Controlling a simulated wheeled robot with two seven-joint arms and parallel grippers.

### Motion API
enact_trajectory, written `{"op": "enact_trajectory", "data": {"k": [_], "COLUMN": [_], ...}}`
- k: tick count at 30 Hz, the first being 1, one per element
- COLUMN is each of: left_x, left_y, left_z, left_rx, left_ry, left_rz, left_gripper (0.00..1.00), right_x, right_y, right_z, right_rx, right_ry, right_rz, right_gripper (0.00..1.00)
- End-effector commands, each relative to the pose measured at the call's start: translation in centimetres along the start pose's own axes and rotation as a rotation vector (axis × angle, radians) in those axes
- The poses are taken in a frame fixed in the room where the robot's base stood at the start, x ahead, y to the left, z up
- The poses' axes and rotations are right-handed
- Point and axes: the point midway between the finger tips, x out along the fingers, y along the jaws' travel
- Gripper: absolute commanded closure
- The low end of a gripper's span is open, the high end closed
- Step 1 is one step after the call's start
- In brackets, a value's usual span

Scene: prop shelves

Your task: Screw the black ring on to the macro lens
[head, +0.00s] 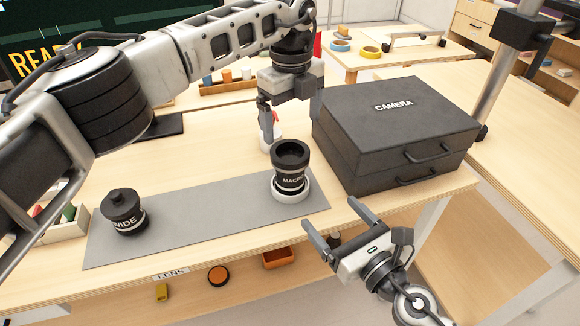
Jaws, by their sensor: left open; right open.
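The macro lens (291,181), a black cylinder lettered MACRO, stands upright in a white round holder (291,195) at the right end of the grey mat. A wide black ring-like band (290,151) with an open top forms its upper end. I cannot tell whether this band is the separate black ring or part of the lens. My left gripper (292,130) is open, pointing down just behind and above the lens, with its tips partly hidden. My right gripper (332,212) is open and empty, in front and to the right of the lens, near the table's front edge.
A black CAMERA case (390,130) stands close on the right. The WIDE lens (124,212) stands on the left of the mat (200,218). A lower shelf holds an orange tray (277,258). The mat's middle is clear.

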Motion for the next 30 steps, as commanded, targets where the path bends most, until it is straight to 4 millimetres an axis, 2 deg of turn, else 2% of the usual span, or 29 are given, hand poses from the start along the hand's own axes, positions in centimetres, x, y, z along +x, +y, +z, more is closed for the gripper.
{"op": "enact_trajectory", "data": {"k": [3, 11, 16, 20, 30], "left_x": [-0.5, -0.5, -0.4, -0.4, -0.4], "left_y": [0.3, 0.2, 0.2, 0.2, 0.2], "left_z": [0.5, 0.5, 0.5, 0.5, 0.5], "left_rx": [-0.017, -0.015, -0.014, -0.014, -0.013], "left_ry": [-0.025, -0.021, -0.020, -0.020, -0.019], "left_rz": [0.014, 0.012, 0.011, 0.011, 0.010], "left_gripper": [0.07, 0.07, 0.07, 0.07, 0.07], "right_x": [0.1, 0.1, 1.0, 2.6, 9.3], "right_y": [0.1, 0.0, 0.1, 0.0, 0.1], "right_z": [0.0, 0.1, 0.2, 0.2, 0.2], "right_rx": [-0.021, -0.018, -0.016, -0.020, -0.015], "right_ry": [-0.001, -0.002, -0.007, -0.006, -0.004], "right_rz": [0.005, 0.004, 0.006, 0.006, 0.002], "right_gripper": [0.14, 0.14, 0.14, 0.14, 0.14]}}
